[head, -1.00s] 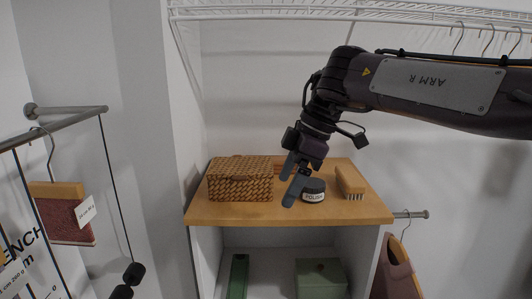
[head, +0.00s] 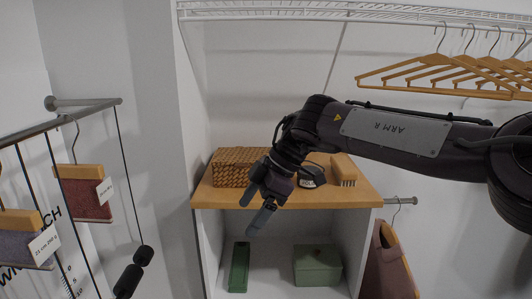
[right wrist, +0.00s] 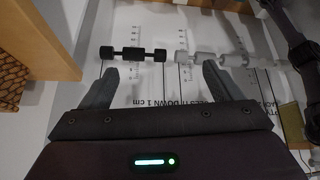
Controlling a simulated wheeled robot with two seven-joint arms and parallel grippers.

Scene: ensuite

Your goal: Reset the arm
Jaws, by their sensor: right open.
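My right gripper (head: 256,208) is in front of the wooden shelf top, with its fingers pointing down and left past the front edge. Its fingers are apart with nothing between them, and they also show spread in the right wrist view (right wrist: 162,85). My right arm (head: 400,130) comes in from the right. Behind the gripper, a wicker basket (head: 232,168) sits on the shelf top (head: 215,199). A dark round polish tin (head: 312,178) and a wooden brush (head: 344,168) stand to the right, the tin partly covered by the arm. My left gripper is not in view.
Below the top, a green box (head: 318,266) and a narrow green item (head: 239,267) stand in the cabinet. Wooden hangers (head: 440,75) hang at the upper right. A metal rail (head: 60,127) with hanging swatches is at the left. A bag (head: 388,262) hangs at the lower right.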

